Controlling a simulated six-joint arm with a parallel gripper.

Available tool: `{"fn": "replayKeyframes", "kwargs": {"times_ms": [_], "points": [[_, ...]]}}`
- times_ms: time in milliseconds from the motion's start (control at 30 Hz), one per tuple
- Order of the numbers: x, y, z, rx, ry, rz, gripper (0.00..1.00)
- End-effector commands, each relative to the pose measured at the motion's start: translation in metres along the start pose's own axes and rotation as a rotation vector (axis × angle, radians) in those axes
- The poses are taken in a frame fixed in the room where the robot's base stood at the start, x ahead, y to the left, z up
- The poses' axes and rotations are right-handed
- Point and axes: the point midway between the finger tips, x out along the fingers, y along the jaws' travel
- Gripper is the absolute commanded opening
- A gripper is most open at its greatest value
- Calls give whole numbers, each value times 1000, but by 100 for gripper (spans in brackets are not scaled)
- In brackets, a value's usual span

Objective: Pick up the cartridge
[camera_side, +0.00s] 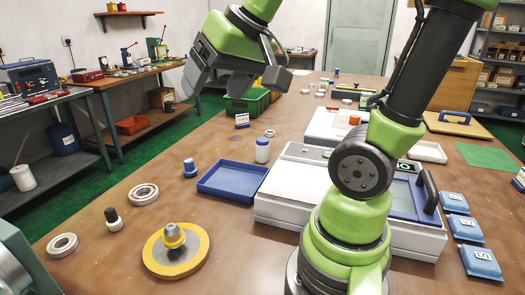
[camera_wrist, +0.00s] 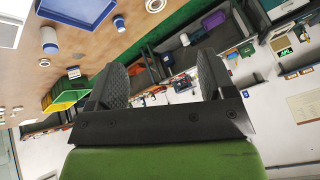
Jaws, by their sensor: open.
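No part is plainly marked as the cartridge; the likeliest is the white cylinder with a blue cap (camera_side: 262,150), standing upright on the table right of the blue tray's back corner. It also shows at the upper left of the wrist view (camera_wrist: 48,42). A short blue-and-white part (camera_side: 190,168) stands left of the tray, and a black-topped white part (camera_side: 113,219) stands at the front left. My gripper (camera_side: 237,82) is high above the far part of the table, tilted, open and empty. In the wrist view its two dark fingers (camera_wrist: 162,78) are apart with nothing between them.
The blue tray (camera_side: 206,189) looks empty. A white case (camera_side: 270,209) stands right of it. Bearing rings (camera_side: 144,194) and a yellow-rimmed disc (camera_side: 158,262) lie at front left. A green crate (camera_side: 246,103) stands behind. Blue packets (camera_side: 480,262) lie at right.

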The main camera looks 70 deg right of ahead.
Motion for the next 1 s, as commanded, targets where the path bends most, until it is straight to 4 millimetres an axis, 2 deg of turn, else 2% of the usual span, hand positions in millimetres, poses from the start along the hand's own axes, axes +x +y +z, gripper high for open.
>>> {"fn": "replayKeyframes", "kwargs": {"times_ms": [33,167,200,267,367,400,467,500,600,700,800,1000], "points": [[13,13,-21,31,-5,44,76],[46,54,-67,82,-3,139,76],[56,71,-79,100,-5,167,76],[73,98,-94,124,-10,208,76],[102,151,-111,166,-21,272,76],[113,174,-114,183,-26,297,76],[128,208,-116,208,-34,331,76],[138,230,-114,224,-42,351,76],[158,280,-106,257,-56,393,76],[172,314,-95,281,-67,420,76],[180,333,-88,292,-73,435,76],[202,348,-81,296,-78,439,76]]}}
